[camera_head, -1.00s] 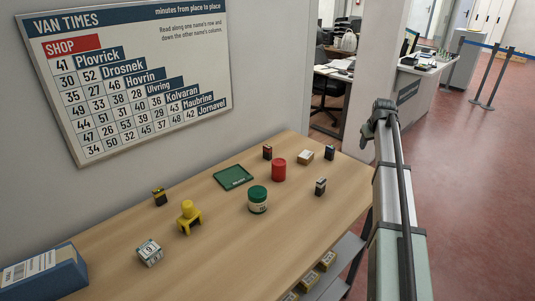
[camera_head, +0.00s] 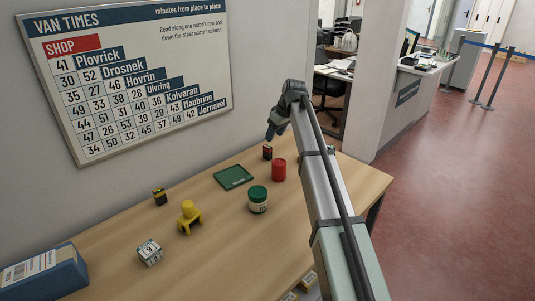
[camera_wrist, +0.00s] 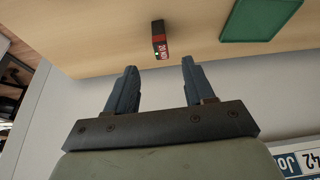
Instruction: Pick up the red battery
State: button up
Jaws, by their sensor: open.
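The red battery (camera_head: 267,152), a small dark and red block, stands upright near the back edge of the table. In the wrist view the red battery (camera_wrist: 159,42) shows just beyond and between my fingertips, with a gap to them. My gripper (camera_head: 271,134) is above the battery at the back of the table. In the wrist view my gripper (camera_wrist: 158,68) has its two fingers spread, with nothing between them.
A green tray (camera_head: 234,177) lies left of the battery and a red cylinder (camera_head: 279,170) stands close on its right. A green-lidded jar (camera_head: 258,200), yellow stand (camera_head: 189,217), dark battery (camera_head: 159,197) and white cube (camera_head: 149,252) stand nearer. My arm covers the table's right part.

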aim_at(268, 146)
jog(key=x, duration=0.6)
jog(key=shift+w, duration=0.1)
jog(key=shift+a+x, duration=0.2)
jog(key=shift+x, duration=2.45)
jog(key=shift+r, duration=0.1)
jog(key=shift+c, duration=0.3)
grip_shut()
